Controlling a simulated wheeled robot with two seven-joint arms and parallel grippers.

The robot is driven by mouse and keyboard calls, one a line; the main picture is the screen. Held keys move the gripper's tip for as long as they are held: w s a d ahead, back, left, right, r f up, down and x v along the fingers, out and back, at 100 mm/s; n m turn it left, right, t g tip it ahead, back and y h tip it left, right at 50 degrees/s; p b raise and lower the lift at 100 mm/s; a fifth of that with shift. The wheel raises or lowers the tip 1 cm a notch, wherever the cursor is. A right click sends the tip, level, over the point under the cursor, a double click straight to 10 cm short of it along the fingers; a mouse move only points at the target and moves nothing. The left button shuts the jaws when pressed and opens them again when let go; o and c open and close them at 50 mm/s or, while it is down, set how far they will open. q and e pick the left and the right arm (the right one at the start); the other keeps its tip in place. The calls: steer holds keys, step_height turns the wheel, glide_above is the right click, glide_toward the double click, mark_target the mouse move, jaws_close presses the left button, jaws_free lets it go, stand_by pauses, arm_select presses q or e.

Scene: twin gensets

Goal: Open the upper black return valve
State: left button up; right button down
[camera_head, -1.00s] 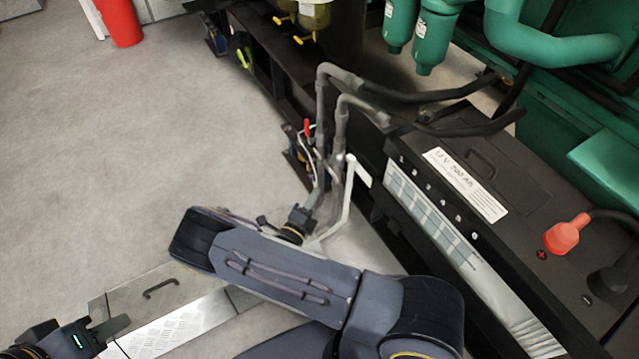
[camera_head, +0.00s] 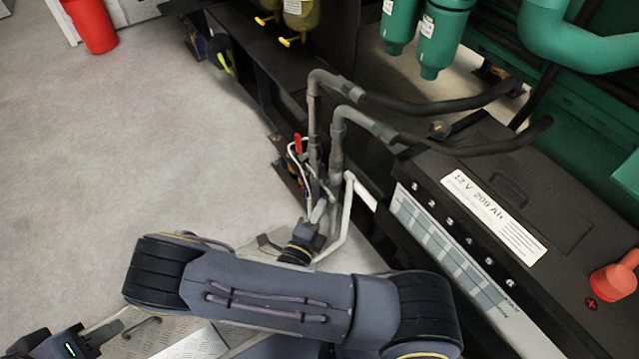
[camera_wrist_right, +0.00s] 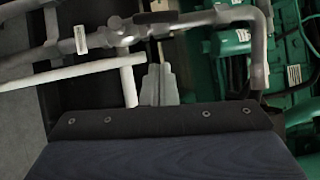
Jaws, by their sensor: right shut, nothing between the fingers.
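My right gripper (camera_head: 319,211) reaches in beside the grey pipes, low down next to the valve group. In the right wrist view its fingers (camera_wrist_right: 159,85) are shut and empty, pointing at a grey pipe with fittings. A black handle (camera_wrist_right: 156,17) sits on that pipe just beyond the fingertips, apart from them; it looks like the black return valve's, but I cannot tell upper from lower. In the head view a red handle (camera_head: 297,144) stands out at the valve group, and the black handle is not clear there. My left gripper (camera_head: 92,340) is at the lower left, its jaws unclear.
A white pipe (camera_head: 347,215) stands close beside my right gripper. Two grey pipes with black hoses (camera_head: 450,105) rise behind it. A black battery (camera_head: 520,190) stands at the right, and green machinery (camera_head: 590,110) behind. The floor at the left is open.

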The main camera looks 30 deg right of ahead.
mark_target(322, 173)
steer(key=w+d+b, duration=0.1)
steer(key=w+d, duration=0.2)
steer(key=w, duration=0.3)
steer(key=shift+w+d+r+b, duration=0.3)
steer(key=shift+w+d, duration=0.05)
steer(key=shift+d, duration=0.05)
steer(key=shift+w+r+n+p, duration=0.35)
steer(key=shift+w+p, duration=0.1)
steer(key=shift+p, duration=0.8)
steer(key=shift+w+f, duration=0.1)
steer(key=shift+f, duration=0.05)
